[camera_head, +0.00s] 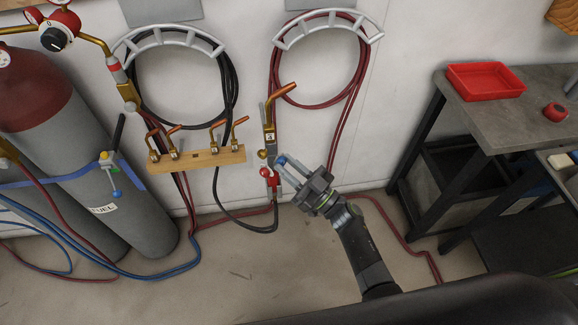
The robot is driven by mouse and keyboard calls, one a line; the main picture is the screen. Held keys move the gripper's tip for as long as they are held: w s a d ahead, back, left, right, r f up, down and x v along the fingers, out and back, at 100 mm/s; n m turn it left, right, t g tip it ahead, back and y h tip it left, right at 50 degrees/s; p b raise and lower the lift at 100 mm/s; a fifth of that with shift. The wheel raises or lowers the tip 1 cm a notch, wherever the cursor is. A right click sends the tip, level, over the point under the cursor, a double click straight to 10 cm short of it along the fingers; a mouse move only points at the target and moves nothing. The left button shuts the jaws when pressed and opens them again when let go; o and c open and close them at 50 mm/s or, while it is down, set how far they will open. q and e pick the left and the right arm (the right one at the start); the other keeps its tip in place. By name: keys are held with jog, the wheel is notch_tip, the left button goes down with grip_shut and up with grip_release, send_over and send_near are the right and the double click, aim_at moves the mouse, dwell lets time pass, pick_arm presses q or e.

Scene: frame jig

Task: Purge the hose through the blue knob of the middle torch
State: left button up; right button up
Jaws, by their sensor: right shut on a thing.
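A brass torch (269,128) with a copper tip hangs upright on the wall below the right hose hanger. A red knob (265,173) and a small brass knob (262,154) show on its lower left side. A blue knob (281,160) shows on its right side, at my right gripper's fingertips. My right gripper (284,169) reaches in from the lower right and is shut on the blue knob, partly covering it. How far the knob is turned cannot be told. My left gripper is out of view.
A wooden rack (197,158) with several copper nozzles is on the wall to the left. Grey cylinders (40,110) stand at the left. Hoses (368,200) hang and trail on the floor. A workbench (480,120) with a red tray (486,81) stands right.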

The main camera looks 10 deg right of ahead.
jog(key=shift+n+g+y, duration=0.3)
jog(key=shift+n, duration=0.3)
jog(key=n+g+y, duration=0.1)
jog(key=n, duration=0.1)
jog(key=shift+d+n+b, duration=0.1)
jog(key=shift+n+b, duration=0.25)
jog(key=shift+n, duration=0.05)
jog(key=n+g, duration=0.2)
jog(key=n, duration=0.3)
jog(key=shift+w+y, duration=0.1)
jog(key=shift+y, duration=0.3)
jog(key=n+g, duration=0.2)
jog(key=n, duration=0.2)
jog(key=shift+d+r+n+b, duration=0.1)
jog(key=shift+r+n+b, duration=0.05)
jog(key=shift+n+b, duration=0.25)
jog(key=shift+n+g, duration=1.1)
jog(key=shift+n, duration=1.1)
jog(key=shift+r, duration=0.1)
jog(key=o, duration=1)
jog(key=shift+w, duration=0.1)
